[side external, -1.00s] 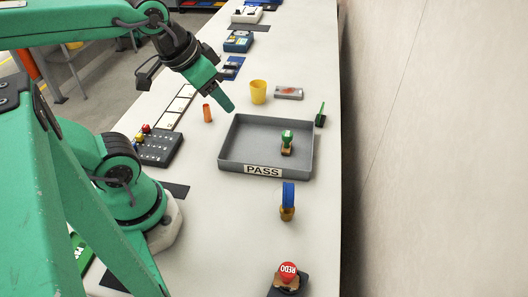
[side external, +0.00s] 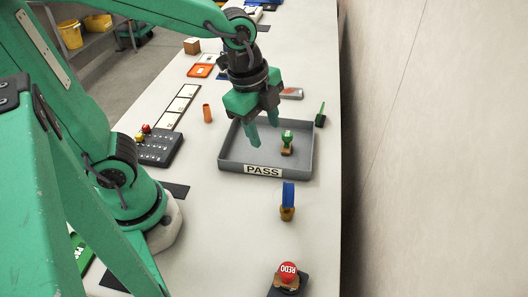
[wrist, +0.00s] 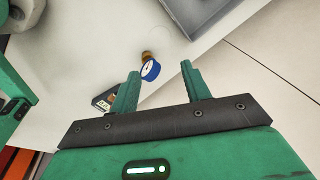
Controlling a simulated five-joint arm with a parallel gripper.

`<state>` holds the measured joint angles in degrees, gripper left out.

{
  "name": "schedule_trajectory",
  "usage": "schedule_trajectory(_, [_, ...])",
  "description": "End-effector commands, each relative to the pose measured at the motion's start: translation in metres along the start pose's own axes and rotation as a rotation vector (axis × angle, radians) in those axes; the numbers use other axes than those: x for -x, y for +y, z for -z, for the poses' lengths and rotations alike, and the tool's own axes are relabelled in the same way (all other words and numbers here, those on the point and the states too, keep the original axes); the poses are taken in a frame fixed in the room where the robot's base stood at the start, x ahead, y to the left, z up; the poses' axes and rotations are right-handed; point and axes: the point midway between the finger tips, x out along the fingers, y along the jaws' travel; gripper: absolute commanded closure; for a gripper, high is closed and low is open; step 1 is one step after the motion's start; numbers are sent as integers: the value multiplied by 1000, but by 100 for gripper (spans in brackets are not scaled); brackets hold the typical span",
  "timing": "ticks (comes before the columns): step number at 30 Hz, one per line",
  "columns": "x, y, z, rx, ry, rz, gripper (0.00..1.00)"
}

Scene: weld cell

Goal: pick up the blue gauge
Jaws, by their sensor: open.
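The blue gauge (side external: 288,195) stands upright on the white table, in front of the grey tray's near right corner, with a brass fitting at its bottom. In the wrist view the gauge (wrist: 150,70) shows its white dial and blue rim, beyond the fingertips and in the gap between them. My gripper (side external: 263,144) is open and empty, above the left part of the tray and pointing down. In the wrist view my gripper (wrist: 160,68) has its two green fingers spread apart.
The grey PASS tray (side external: 228,166) holds a green-handled stamp (side external: 287,140). A red REDO stamp (side external: 289,272) stands on a dark pad at the front. A dark button box (side external: 160,148) and an orange cylinder (side external: 207,113) are at left. Table around the gauge is clear.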

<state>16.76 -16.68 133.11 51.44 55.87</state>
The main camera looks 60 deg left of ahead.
Motion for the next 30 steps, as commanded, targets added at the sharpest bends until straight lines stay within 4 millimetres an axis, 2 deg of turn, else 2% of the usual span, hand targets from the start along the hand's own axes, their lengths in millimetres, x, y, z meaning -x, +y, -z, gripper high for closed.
schedule_trajectory(9, [-41, 11, 43, -560, -30, -129, 53])
schedule_trajectory(15, [-62, 20, 63, -835, -29, -191, 53])
schedule_trajectory(21, [-70, 25, 71, -955, -25, -218, 53])
schedule_trajectory(30, [-78, 26, 70, -963, -25, -221, 53])
